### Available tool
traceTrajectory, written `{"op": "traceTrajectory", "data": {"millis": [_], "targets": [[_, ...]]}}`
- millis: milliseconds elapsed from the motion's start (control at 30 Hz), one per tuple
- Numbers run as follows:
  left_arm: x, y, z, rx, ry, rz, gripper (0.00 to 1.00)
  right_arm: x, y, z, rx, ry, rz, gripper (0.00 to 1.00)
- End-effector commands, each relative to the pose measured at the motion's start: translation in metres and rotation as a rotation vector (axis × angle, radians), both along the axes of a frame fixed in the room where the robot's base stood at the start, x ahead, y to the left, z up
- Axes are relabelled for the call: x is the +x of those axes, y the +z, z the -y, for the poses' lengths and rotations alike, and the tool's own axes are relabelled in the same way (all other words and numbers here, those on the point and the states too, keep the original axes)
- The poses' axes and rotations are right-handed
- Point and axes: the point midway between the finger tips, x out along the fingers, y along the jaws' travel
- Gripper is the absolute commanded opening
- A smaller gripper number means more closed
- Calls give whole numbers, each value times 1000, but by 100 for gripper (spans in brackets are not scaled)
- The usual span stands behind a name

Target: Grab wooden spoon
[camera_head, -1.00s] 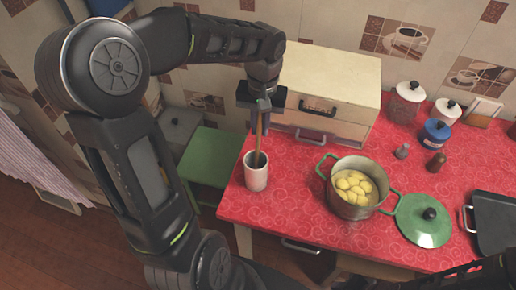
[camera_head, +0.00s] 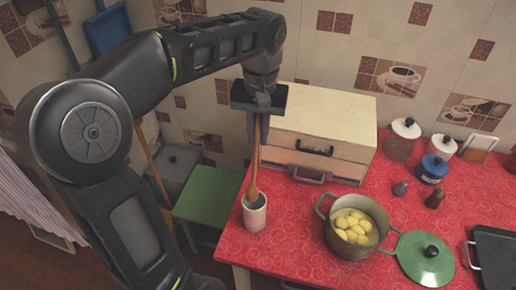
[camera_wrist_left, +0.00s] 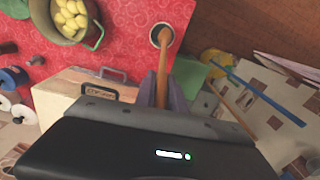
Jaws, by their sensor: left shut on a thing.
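The wooden spoon (camera_head: 254,180) hangs upright with its bowl end down, just at or above the mouth of the white cup (camera_head: 255,217). My left gripper (camera_head: 257,128) is shut on the upper part of the spoon's handle, high above the cup. In the left wrist view, the spoon (camera_wrist_left: 164,70) runs from between the fingers (camera_wrist_left: 162,88) toward the cup (camera_wrist_left: 161,36). Whether the spoon's tip is still inside the rim is hard to tell. My right gripper is not in view.
A cream drawer box (camera_head: 318,115) stands right behind the spoon. A pot of potatoes (camera_head: 356,238), its green lid (camera_head: 425,258), jars (camera_head: 403,140) and a black pan (camera_head: 492,258) stand on the red counter (camera_head: 290,252). A green stool (camera_head: 207,193) is at left.

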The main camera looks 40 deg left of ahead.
Motion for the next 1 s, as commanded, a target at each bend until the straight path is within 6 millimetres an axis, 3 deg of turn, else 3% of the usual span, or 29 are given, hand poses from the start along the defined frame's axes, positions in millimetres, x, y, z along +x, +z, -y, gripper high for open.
{"op": "traceTrajectory", "data": {"millis": [33,100,300,1000], "targets": [[0,18,0,0,-1,2,0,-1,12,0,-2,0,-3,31],[0,32,0,0,-1,0,0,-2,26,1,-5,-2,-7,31],[0,58,0,0,0,0,0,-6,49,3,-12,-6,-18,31],[0,64,0,0,0,0,0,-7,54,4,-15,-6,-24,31]]}}
